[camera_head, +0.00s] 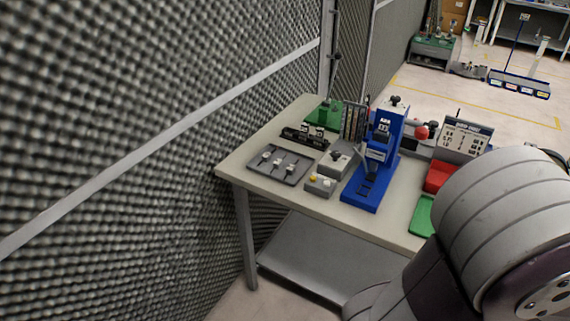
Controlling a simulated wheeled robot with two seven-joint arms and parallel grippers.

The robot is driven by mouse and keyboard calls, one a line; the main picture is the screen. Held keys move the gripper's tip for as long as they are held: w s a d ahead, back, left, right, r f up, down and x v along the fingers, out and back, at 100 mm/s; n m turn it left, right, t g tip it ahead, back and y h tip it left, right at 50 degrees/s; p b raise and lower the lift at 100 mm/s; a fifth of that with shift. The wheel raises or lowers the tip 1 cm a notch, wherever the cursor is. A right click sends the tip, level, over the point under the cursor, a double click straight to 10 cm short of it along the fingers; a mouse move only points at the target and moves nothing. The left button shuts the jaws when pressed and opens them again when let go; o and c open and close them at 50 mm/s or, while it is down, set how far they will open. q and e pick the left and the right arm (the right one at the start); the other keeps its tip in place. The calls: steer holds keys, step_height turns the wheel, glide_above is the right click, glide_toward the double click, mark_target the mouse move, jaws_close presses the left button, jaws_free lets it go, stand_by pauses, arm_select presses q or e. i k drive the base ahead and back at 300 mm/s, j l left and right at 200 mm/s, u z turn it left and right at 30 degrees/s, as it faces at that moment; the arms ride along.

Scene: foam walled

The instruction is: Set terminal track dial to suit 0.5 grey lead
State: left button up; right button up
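A blue press (361,194) stands upright on the workbench, with a white label and a dark knob on top. A small grey box with a dark knob (340,160) sits just left of it. I cannot make out which part is the terminal track dial, or any dial setting. Several thin strands, perhaps leads (354,119), hang on a rack behind the press; I cannot tell a grey 0.5 one. A chart board (462,135) stands at the right back, its text too small to read. Neither gripper is in view; a large grey link of my arm fills the lower right.
The pale workbench (225,168) holds a grey tray with small parts (258,167), a button box (320,184), a red bin (437,177) and a green tray (424,217). A foam wall (130,90) borders its left. Floor shows beyond the bench.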

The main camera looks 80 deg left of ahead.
mark_target(336, 154)
steer(key=j+u, duration=0.3)
steer(key=u, duration=0.15)
steer(key=j+u, duration=0.25)
steer(key=u, duration=0.25)
steer(key=i+j+u, duration=0.1)
steer(key=j+u, duration=0.15)
steer(key=u, duration=0.2)
steer(key=i+j+u, duration=0.1)
steer(key=j+u, duration=0.15)
steer(key=u, duration=0.25)
steer(key=i+j+u, duration=0.15)
steer(key=u, duration=0.3)
steer(key=i+j+u, duration=0.15)
steer(key=u, duration=0.35)
